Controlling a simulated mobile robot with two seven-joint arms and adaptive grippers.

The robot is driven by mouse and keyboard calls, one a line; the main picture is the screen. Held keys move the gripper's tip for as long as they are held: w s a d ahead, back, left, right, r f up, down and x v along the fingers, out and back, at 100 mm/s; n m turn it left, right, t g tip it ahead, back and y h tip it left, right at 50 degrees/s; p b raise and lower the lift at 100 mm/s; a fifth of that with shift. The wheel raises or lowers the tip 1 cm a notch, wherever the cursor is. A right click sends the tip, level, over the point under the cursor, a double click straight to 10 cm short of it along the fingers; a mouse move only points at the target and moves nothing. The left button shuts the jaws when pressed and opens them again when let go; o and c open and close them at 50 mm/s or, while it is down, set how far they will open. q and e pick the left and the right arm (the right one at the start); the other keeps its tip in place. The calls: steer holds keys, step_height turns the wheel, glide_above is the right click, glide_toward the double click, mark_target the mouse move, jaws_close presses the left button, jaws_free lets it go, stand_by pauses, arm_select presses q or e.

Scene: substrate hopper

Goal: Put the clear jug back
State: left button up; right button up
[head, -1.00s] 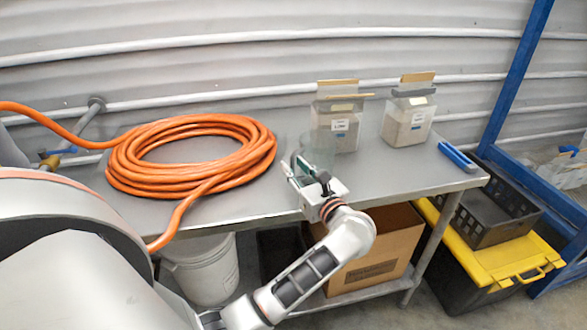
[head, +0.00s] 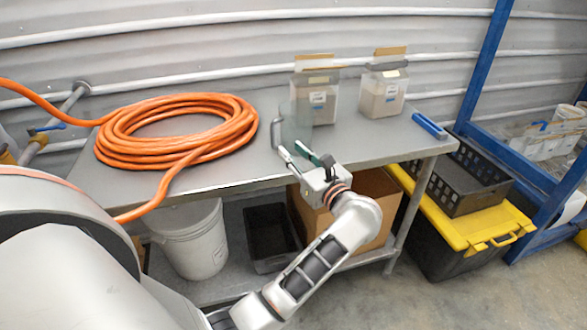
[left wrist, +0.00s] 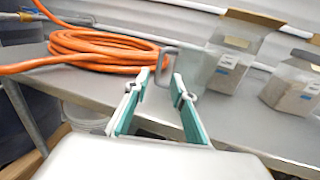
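The clear jug (head: 297,122) stands upright on the grey metal table (head: 225,172), just left of and partly in front of a clear container. Its grey handle (head: 276,132) is on its left side. In the left wrist view the jug (left wrist: 193,70) is beyond the fingers, with its handle between the fingertips in the picture. My left gripper (head: 293,149) is at the table's front edge, on the near side of the jug. Its fingers are spread and empty, apart from the jug as far as I can see. My right gripper is not in view.
Two clear containers of pale material, one (head: 322,100) beside the jug and one (head: 382,96) further right, stand at the back. A blue tool (head: 429,126) lies at the right end. A coiled orange hose (head: 175,133) fills the left. A blue post (head: 484,70) rises at right.

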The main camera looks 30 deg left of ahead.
arm_select(q)
steer(key=s+d+r+m+t+h, duration=0.1)
steer(key=d+m+t+h, duration=0.15)
steer(key=m+t, duration=0.55)
steer(key=s+d+m+t+h, duration=0.15)
steer(key=d+m+t, duration=0.25)
steer(key=m, duration=0.7)
steer(key=s+d+f+m+t+h, duration=0.1)
steer(key=s+d+f+m+h, duration=0.1)
steer(key=d+f+m+h, duration=0.45)
steer(key=s+d+f+m+t+h, duration=0.1)
steer(key=s+d+f+m+h, duration=0.2)
steer(key=m+h, duration=0.65)
steer(key=s+f+m+g, duration=0.3)
steer(key=s+f+m, duration=0.2)
steer(key=f, duration=0.3)
steer(key=s+f+m+g, duration=0.4)
steer(key=f+m, duration=0.3)
steer(key=f, duration=0.2)
steer(key=s+f+m+g+y, duration=0.1)
steer(key=s+f+m+g, duration=0.3)
steer(key=f, duration=0.5)
steer(key=s+m, duration=0.2)
steer(key=s, duration=0.1)
steer(key=shift+d+f, duration=0.2)
steer(key=shift+d, duration=0.1)
steer(key=shift+s, duration=0.1)
